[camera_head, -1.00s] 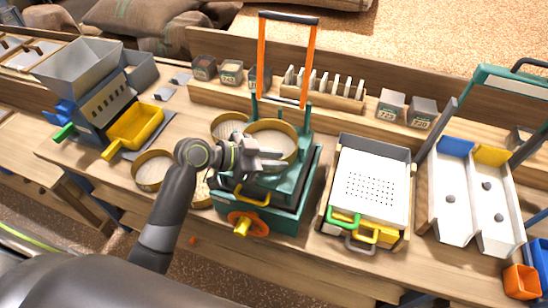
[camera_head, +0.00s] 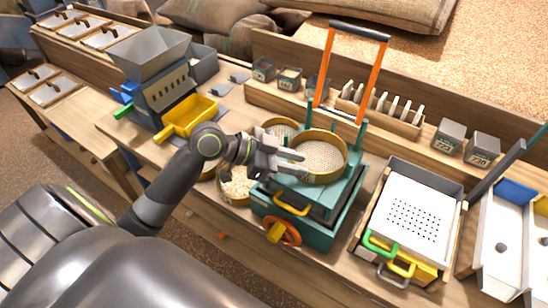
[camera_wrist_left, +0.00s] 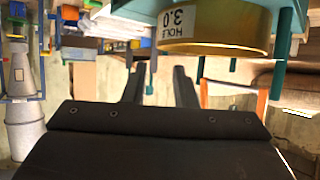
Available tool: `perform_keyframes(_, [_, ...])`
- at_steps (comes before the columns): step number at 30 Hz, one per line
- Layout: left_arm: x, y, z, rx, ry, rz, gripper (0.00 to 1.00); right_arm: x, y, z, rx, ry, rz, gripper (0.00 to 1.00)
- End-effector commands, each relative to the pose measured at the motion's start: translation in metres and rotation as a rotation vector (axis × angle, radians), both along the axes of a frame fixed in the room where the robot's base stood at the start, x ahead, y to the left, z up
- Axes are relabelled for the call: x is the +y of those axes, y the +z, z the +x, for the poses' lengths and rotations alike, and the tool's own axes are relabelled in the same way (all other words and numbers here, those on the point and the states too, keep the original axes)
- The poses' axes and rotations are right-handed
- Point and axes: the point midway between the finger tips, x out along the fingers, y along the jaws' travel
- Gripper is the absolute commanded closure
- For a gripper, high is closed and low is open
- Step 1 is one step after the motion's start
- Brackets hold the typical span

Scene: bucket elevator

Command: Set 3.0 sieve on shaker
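The 3.0 sieve, a round brass-rimmed sieve (camera_head: 322,157), is on top of the teal shaker (camera_head: 330,207), between its upright posts. Its label reads "HOLE 3.0", upside down, in the left wrist view (camera_wrist_left: 183,22). My left gripper (camera_head: 298,161) is at the sieve's left side, its fingers close to the rim. In the left wrist view the fingers (camera_wrist_left: 158,82) are apart with nothing between them, and the sieve is beyond their tips. Whether a fingertip touches the rim I cannot tell. My right gripper is not in view.
Another sieve (camera_head: 274,124) is behind my left gripper, and a round pan of grain (camera_head: 236,188) is below it. An orange-sided handle frame (camera_head: 326,65) rises behind the shaker. A perforated white tray (camera_head: 413,215) is to the right, a yellow scoop tray (camera_head: 190,114) to the left.

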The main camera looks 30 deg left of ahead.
Motion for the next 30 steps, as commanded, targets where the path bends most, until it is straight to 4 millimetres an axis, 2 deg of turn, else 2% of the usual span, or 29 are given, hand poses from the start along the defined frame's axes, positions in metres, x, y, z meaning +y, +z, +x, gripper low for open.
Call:
perform_keyframes(12, [0.031,0.017,-0.021,-0.001,-0.002,0.005,0.75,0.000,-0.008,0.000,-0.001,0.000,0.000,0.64])
perform_keyframes(30, [0.037,0.022,-0.026,0.001,-0.001,-0.001,0.75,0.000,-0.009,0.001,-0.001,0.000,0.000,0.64])
